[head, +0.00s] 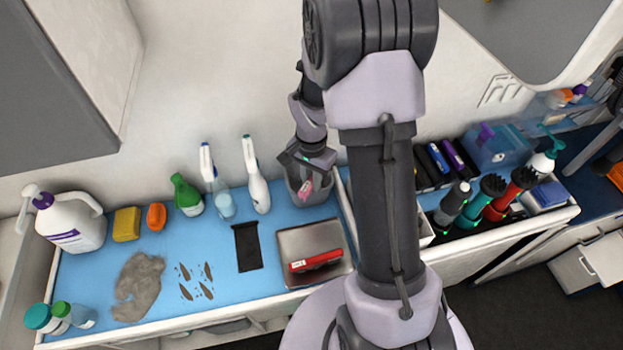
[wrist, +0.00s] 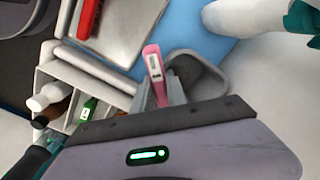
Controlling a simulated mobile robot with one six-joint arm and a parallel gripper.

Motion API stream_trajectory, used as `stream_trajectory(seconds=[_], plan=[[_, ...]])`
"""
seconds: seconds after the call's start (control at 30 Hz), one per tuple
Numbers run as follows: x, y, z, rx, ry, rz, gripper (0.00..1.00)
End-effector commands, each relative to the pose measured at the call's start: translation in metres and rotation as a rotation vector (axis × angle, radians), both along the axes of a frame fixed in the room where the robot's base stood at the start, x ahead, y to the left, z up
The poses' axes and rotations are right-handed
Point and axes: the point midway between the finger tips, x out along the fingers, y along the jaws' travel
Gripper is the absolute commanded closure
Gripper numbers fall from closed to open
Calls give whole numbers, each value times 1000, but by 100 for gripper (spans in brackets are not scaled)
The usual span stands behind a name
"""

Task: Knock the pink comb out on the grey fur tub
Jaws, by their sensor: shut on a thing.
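The pink comb (head: 305,189) is in my gripper (head: 308,168), which is shut on it. In the wrist view the pink comb (wrist: 155,72) sticks out from between the jaws of my gripper (wrist: 160,95). The grey fur tub (head: 318,193) stands on the blue counter against the wall. In the head view the comb is over or inside the tub's mouth. In the wrist view the tub (wrist: 202,72) is right beside the comb. I cannot tell whether the comb touches its rim. The comb's held end is hidden by the jaws.
A metal tray (head: 312,240) with a red tool (head: 316,261) lies in front of the tub. A white spray bottle (head: 256,175) stands just left of it. A grey fur clump (head: 139,286) and dark smudges lie on the blue counter (head: 215,242). A divided caddy (wrist: 75,85) is nearby.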

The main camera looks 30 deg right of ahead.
Motion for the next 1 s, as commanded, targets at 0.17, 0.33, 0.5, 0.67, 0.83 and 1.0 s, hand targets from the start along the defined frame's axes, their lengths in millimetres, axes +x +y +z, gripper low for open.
stream_trajectory(seconds=[0.17, 0.33, 0.5, 0.67, 0.83, 1.0], plan=[[0, 0, -5, 0, 0, 0, 100], [0, 0, -8, 0, 0, 0, 100], [0, 0, -11, 0, 0, 0, 100], [0, 0, -15, 0, 0, 0, 100], [0, 0, -16, 0, 0, 0, 100], [0, 0, -16, 0, 0, 0, 100]])
